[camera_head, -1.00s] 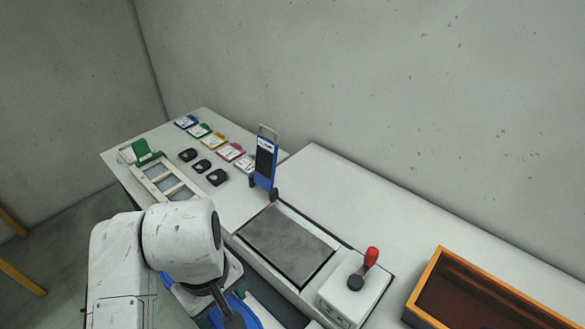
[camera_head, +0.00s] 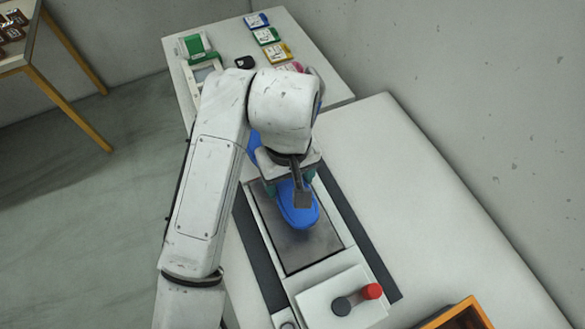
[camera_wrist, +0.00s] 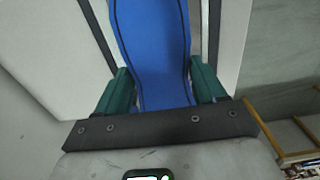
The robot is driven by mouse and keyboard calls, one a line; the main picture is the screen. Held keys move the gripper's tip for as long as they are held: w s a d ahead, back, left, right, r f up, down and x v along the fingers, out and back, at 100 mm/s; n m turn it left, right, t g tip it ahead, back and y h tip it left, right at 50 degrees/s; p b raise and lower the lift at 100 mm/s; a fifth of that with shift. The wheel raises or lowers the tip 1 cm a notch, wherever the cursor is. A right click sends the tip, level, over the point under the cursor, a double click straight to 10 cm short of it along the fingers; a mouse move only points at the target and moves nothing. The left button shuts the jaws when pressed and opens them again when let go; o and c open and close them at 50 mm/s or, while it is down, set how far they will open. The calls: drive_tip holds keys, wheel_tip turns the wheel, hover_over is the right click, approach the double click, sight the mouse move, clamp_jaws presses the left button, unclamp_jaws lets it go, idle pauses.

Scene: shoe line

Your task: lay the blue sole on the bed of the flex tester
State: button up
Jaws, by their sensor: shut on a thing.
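The blue sole (camera_head: 299,213) is in my gripper (camera_head: 290,184), whose green fingers close on its two long sides. One end of the sole reaches over the grey bed (camera_head: 316,246) of the flex tester (camera_head: 328,277); part of its length is hidden under my wrist. In the wrist view the sole (camera_wrist: 152,45) runs lengthwise between the fingers of my gripper (camera_wrist: 162,88). I cannot tell whether the sole touches the bed.
A control box (camera_head: 322,294) with a red knob (camera_head: 371,291) and a black knob stands at the bed's near end. An orange-rimmed crate (camera_head: 458,312) is at the lower right. Coloured cards and a green-topped device (camera_head: 195,45) lie on the far table.

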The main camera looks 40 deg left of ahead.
drive_tip(key=shift+f, duration=0.85)
wheel_tip(320, 180, down, 4)
drive_tip(key=b, duration=0.3)
drive_tip(key=shift+r, duration=0.25)
drive_tip(key=shift+f+b, duration=0.5)
drive_tip(key=shift+f, duration=0.55)
drive_tip(key=o, duration=1.3)
wheel_tip(320, 180, up, 11)
drive_tip(key=shift+f+p, duration=0.15)
drive_tip(key=shift+p, duration=0.45)
